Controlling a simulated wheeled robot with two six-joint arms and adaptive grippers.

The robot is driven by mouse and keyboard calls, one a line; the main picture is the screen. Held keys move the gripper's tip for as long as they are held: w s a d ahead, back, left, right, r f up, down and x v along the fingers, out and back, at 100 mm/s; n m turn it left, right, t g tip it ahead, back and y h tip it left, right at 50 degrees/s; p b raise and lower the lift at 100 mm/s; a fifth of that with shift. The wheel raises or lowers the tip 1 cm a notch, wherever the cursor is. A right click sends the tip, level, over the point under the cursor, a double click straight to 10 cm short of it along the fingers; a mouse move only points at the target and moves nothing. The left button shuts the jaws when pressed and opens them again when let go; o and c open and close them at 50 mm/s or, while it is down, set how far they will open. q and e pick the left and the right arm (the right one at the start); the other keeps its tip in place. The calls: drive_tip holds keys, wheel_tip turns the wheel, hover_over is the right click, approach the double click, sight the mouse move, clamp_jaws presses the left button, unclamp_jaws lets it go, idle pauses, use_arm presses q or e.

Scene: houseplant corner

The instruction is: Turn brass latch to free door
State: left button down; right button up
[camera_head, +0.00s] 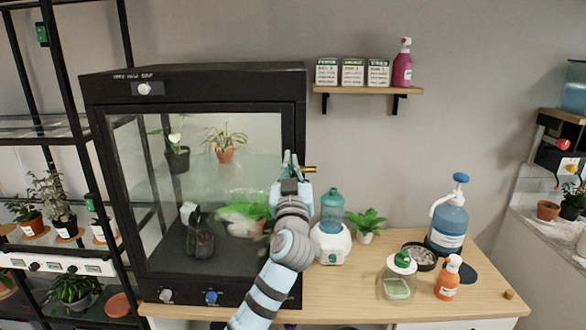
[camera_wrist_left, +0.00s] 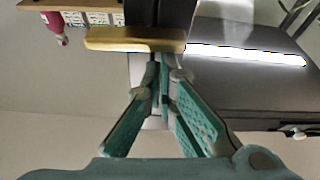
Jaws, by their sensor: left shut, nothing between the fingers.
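The brass latch (camera_head: 310,169) is at the right edge of the black glass-fronted cabinet (camera_head: 200,80). In the head view it pokes out to the right of my left gripper (camera_head: 290,158), which hides the rest. In the left wrist view the latch (camera_wrist_left: 120,38) is a bar lying crosswise just beyond the tips of my left gripper (camera_wrist_left: 163,62). The fingers are shut and empty; I cannot tell whether they touch the latch. The cabinet's glass door (camera_head: 150,200) looks closed, with potted plants behind it. My right gripper is in neither view.
On the wooden table (camera_head: 420,295) right of the cabinet stand a white-based device with a teal bottle (camera_head: 332,215), a small plant (camera_head: 366,222), a blue pump bottle (camera_head: 449,225), a glass jar (camera_head: 397,280) and an orange bottle (camera_head: 449,280). A wall shelf (camera_head: 370,90) hangs above.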

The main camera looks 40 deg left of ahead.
use_arm(q)
drive_tip(key=a+f+n+g+b, duration=0.1)
drive_tip(key=n+g+b, duration=0.1)
drive_tip(key=n+b, duration=0.3)
drive_tip(key=s+a+f+n+g+y+b, duration=0.1)
drive_tip(key=n+g+b, duration=0.1)
drive_tip(key=n+b, duration=0.4)
drive_tip(key=s+a+f+n+g+y+b, duration=0.1)
drive_tip(key=n+g+b, duration=0.1)
drive_tip(key=n+b, duration=0.4)
drive_tip(key=shift+s+d+b, duration=0.15)
drive_tip(key=shift+s+b, duration=0.15)
drive_tip(key=shift+s, duration=0.65)
drive_tip(key=r+v, duration=0.1)
drive_tip(key=v, duration=0.7)
drive_tip(key=shift+d+f, duration=0.3)
drive_tip(key=shift+d, duration=0.05)
